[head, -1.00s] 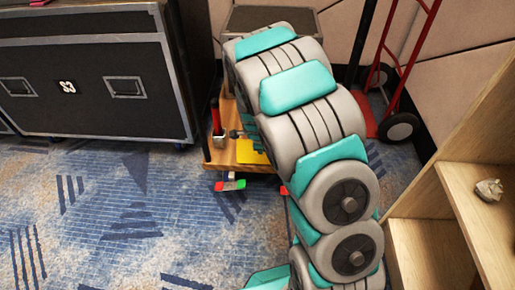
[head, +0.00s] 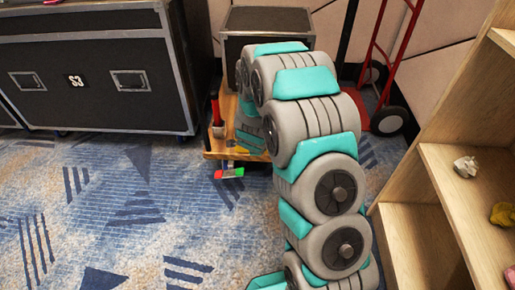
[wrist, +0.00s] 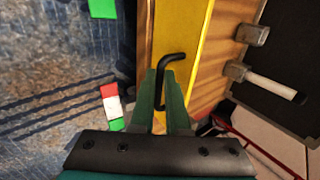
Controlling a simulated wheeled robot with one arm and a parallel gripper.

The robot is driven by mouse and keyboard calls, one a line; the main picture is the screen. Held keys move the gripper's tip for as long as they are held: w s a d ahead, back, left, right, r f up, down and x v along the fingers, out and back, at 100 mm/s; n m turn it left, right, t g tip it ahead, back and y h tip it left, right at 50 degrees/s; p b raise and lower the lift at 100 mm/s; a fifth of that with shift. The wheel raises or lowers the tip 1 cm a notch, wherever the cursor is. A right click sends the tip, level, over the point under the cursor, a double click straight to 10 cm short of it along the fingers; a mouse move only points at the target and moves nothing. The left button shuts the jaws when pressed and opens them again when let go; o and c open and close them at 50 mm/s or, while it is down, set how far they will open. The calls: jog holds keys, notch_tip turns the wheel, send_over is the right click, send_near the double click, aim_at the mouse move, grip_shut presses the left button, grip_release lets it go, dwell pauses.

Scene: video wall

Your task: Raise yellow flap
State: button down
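The yellow flap (wrist: 178,40) is a long yellow panel beside a wooden board in the wrist view. A bent black handle (wrist: 172,58) stands out from it. My gripper (wrist: 161,75) has green fingers around the handle's straight part, one on each side, with little gap. I cannot tell whether they press on it. In the head view only a yellow sliver of the flap (head: 250,157) shows at the wooden unit's front; my arm hides the rest and my gripper.
The wooden unit (head: 212,152) stands on the carpet with a red-handled item (head: 216,108) on its left. A black flight case (head: 100,85) is left, another case (head: 268,20) behind. Wooden shelves (head: 408,215) are close on the right. A red hand truck (head: 375,45) stands behind.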

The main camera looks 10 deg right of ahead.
jog(key=shift+s+a+f+g, duration=0.15)
jog(key=shift+s+a+f, duration=0.05)
jog(key=shift+s+f, duration=0.45)
jog(key=shift+s+a+f+g, duration=0.15)
jog(key=shift+s+f, duration=0.3)
jog(key=shift+s, duration=0.35)
jog(key=c, duration=0.9)
grip_release()
jog(key=shift+w+r, duration=0.35)
jog(key=shift+w, duration=0.1)
jog(key=shift+p+v, duration=0.6)
jog(key=shift+v, duration=3.35)
jog(key=shift+d+r, duration=0.1)
